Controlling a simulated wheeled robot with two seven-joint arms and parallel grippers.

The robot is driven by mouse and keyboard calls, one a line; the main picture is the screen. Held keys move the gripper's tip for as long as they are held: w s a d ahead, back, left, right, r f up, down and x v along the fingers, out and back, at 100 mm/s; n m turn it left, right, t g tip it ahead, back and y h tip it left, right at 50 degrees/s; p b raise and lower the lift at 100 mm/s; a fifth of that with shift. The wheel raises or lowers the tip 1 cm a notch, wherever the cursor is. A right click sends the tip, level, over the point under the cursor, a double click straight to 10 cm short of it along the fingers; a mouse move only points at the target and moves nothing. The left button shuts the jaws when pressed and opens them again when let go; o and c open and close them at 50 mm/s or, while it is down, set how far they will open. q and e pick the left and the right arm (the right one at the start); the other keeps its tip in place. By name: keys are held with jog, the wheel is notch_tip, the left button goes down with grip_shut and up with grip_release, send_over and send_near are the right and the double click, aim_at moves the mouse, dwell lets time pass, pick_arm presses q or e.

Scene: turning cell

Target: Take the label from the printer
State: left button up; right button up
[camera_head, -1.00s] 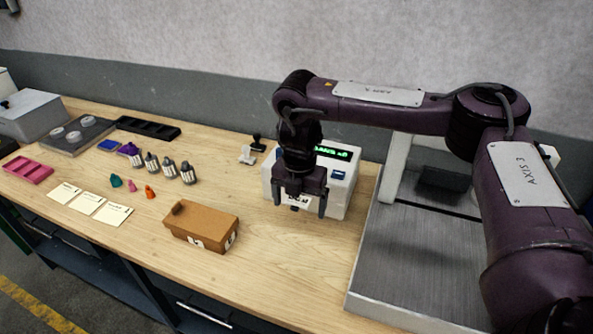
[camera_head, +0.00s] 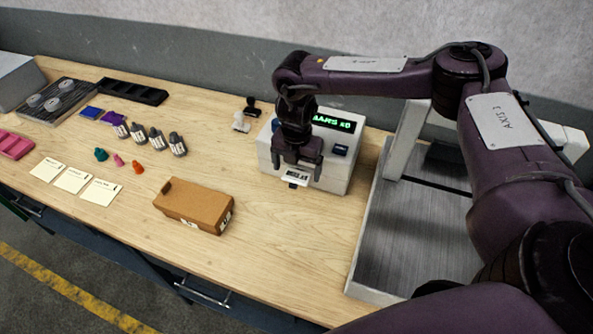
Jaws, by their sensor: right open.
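Whether the fingers touch the label cannot be told. My left gripper is not in view.
A brown cardboard box (camera_head: 193,207) stands left of the printer. Two stamps (camera_head: 247,113), several small bottles (camera_head: 157,138) and note cards (camera_head: 73,180) lie farther left. A metal tray (camera_head: 412,235) is at the right. The wood in front of the printer is clear.

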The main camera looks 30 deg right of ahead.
jog(key=shift+f, duration=0.5)
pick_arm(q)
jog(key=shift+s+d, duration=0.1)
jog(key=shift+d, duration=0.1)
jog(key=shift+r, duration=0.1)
pick_arm(e)
jog(key=shift+f, duration=0.15)
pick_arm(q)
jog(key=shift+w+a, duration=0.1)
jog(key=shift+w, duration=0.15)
pick_arm(e)
jog(key=c, duration=1.1)
